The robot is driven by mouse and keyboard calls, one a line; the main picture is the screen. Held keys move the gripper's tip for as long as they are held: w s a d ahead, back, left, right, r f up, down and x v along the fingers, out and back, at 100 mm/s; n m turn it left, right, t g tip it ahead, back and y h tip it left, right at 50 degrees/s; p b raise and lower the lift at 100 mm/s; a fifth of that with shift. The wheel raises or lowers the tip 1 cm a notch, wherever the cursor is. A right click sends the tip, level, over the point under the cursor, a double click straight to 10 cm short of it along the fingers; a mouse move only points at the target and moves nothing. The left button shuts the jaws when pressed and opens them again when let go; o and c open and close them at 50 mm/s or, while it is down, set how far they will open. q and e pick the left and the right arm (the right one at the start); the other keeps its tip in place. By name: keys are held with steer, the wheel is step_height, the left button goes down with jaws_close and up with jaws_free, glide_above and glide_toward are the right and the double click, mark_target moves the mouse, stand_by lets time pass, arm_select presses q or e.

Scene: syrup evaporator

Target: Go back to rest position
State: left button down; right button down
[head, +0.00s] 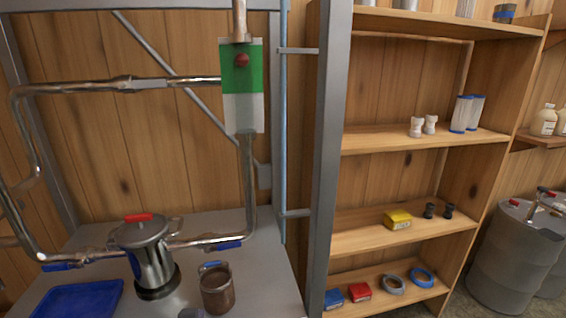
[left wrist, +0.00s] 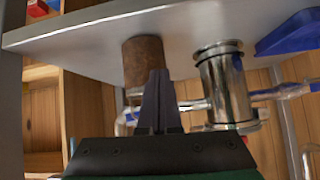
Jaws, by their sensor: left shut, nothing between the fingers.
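My left gripper (left wrist: 158,78) shows in the left wrist view, which looks upside down. Its two dark fingers are pressed together with nothing between them. They are pointed toward the brown mug (left wrist: 145,60) and partly overlap it in that view; I cannot tell the exact gap. In the head view only a small dark grey piece shows at the bottom edge beside the mug, and I cannot tell whether it is the gripper tip. My right gripper is in neither view.
A grey table (head: 270,285) holds the mug, a steel pot (head: 146,250) with a red-topped lid, and a blue tray (head: 75,300). Pipes with blue handles run behind. A metal post (head: 330,150) stands right of the table, before a wooden shelf (head: 415,140). Grey drums (head: 512,258) stand far right.

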arm_select(q)
steer(key=s+a+f+m+g+h, duration=0.1)
steer(key=s+f+m+g, duration=0.15)
steer(key=s+f, duration=0.4)
steer(key=s+a+f+m+g+h, duration=0.1)
steer(key=s+a+f+g, duration=0.2)
steer(key=s, duration=0.6)
step_height(320, 180, down, 23)
steer(key=s+d+g, duration=0.1)
steer(key=s+g, duration=0.1)
steer(key=s+a+f+g, duration=0.1)
steer(key=s+a+f, duration=0.1)
steer(key=s+f, duration=1.3)
steer(key=shift+s+a+m, duration=0.4)
steer(key=shift+s+m, duration=0.05)
steer(key=shift+s, duration=0.65)
